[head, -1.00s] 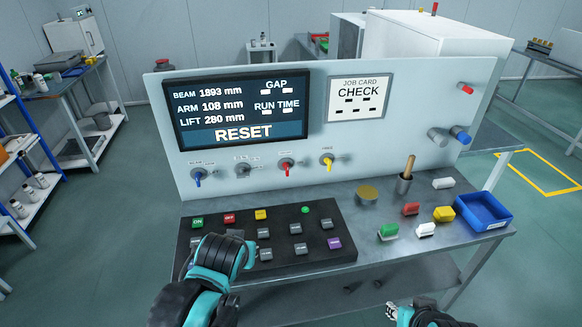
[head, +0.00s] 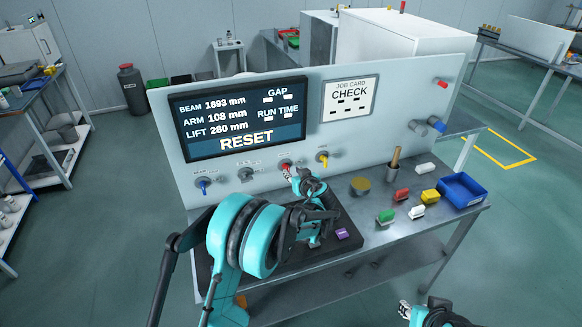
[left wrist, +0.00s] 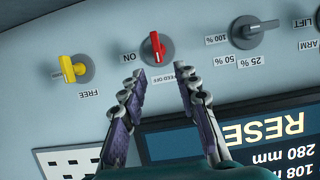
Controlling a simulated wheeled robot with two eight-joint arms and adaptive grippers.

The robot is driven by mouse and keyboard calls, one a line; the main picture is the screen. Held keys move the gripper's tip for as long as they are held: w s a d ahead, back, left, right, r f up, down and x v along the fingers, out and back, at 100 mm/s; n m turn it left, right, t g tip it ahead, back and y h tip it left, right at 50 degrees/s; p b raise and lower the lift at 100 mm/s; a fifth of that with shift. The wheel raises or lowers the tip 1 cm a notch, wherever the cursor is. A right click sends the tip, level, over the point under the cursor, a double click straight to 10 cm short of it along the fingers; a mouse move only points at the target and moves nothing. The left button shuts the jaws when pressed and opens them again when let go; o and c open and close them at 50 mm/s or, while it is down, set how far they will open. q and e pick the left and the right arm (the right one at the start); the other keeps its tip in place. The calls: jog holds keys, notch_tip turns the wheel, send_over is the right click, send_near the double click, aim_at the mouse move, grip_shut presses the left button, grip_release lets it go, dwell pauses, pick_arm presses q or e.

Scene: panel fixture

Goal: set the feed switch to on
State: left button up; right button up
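The feed switch is a red knob (head: 285,164) on the upright panel; it also shows in the left wrist view (left wrist: 155,46). There the picture is upside down, with the label ON to the knob's left and FEED OFF below it. The red handle points roughly toward FEED OFF. My left gripper (head: 290,173) is at the panel just by the knob. In the left wrist view its fingers (left wrist: 161,72) are apart with nothing between them, and the knob lies just beyond the tips. My right gripper (head: 405,308) is low at the bottom edge; its finger opening is unclear.
A yellow knob (head: 322,157) sits right of the red one, a grey selector (head: 245,173) and a blue knob (head: 203,184) left. The screen (head: 240,118) is above. Coloured blocks and a blue tray (head: 462,190) lie right.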

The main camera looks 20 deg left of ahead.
aim_at(288, 168)
pick_arm(q)
jog(key=b+x, duration=0.2)
jog(key=x, duration=0.5)
jog(key=shift+w+a+f, duration=0.15)
jog(key=shift+w+f, duration=0.05)
jog(key=shift+w, duration=0.1)
grip_shut()
